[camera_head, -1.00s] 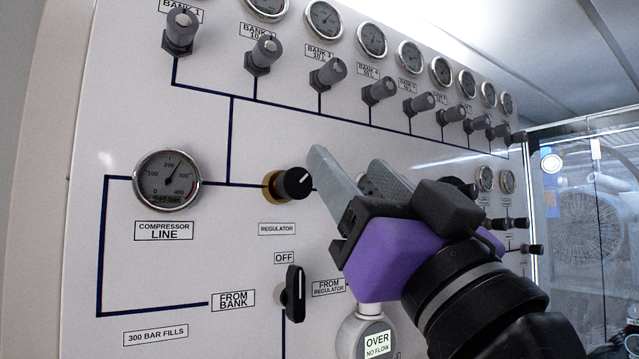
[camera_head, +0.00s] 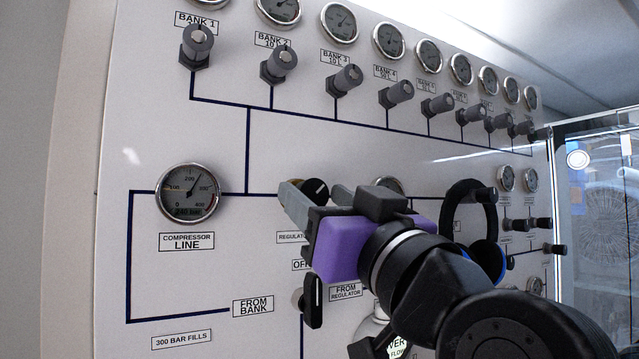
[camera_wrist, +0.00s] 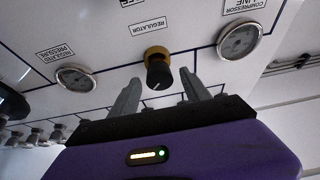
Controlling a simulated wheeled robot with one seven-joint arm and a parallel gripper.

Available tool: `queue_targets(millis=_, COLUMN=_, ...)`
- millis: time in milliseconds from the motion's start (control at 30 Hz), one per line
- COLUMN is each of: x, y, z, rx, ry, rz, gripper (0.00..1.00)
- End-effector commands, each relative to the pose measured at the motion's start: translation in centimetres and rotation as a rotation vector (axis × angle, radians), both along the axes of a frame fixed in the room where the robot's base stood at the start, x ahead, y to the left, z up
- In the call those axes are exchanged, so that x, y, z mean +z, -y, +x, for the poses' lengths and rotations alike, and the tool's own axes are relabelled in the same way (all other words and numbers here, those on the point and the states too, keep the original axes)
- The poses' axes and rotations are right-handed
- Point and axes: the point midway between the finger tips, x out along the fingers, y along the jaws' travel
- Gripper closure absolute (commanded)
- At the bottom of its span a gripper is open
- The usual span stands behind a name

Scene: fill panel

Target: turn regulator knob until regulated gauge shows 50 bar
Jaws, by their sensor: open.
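The regulator knob (camera_head: 317,189) is round and black with a white pointer line; its brass collar shows in the wrist view, where the knob (camera_wrist: 158,73) sits between and just beyond my fingertips. My gripper (camera_head: 312,197), with grey fingers and a purple body, is open around the knob's sides in the picture. The wrist view shows a gap on either side of it, and no contact. The regulated pressure gauge (camera_wrist: 75,79) is beside the knob in the wrist view, its reading too small to tell. In the head view that gauge (camera_head: 390,184) is mostly hidden behind my gripper.
The compressor line gauge (camera_head: 188,193) is left of the knob. A black selector handle (camera_head: 313,300) sits below, close to my gripper. Bank valves (camera_head: 279,64) and gauges run above. Black and blue earmuffs (camera_head: 489,258) hang at right. A glass enclosure (camera_head: 600,200) stands far right.

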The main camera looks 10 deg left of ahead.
Motion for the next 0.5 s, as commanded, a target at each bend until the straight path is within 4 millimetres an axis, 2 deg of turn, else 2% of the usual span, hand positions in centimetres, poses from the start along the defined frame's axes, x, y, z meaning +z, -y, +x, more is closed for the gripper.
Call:
queue_targets(millis=367, x=0.31, y=-0.44, z=0.72, rx=-0.001, ry=0.001, rz=0.001, gripper=0.45)
queue_targets(millis=400, x=0.32, y=-0.44, z=0.72, rx=-0.001, ry=0.001, rz=0.001, gripper=0.47)
queue_targets(millis=500, x=0.31, y=-0.43, z=0.71, rx=-0.001, ry=0.001, rz=0.001, gripper=0.66)
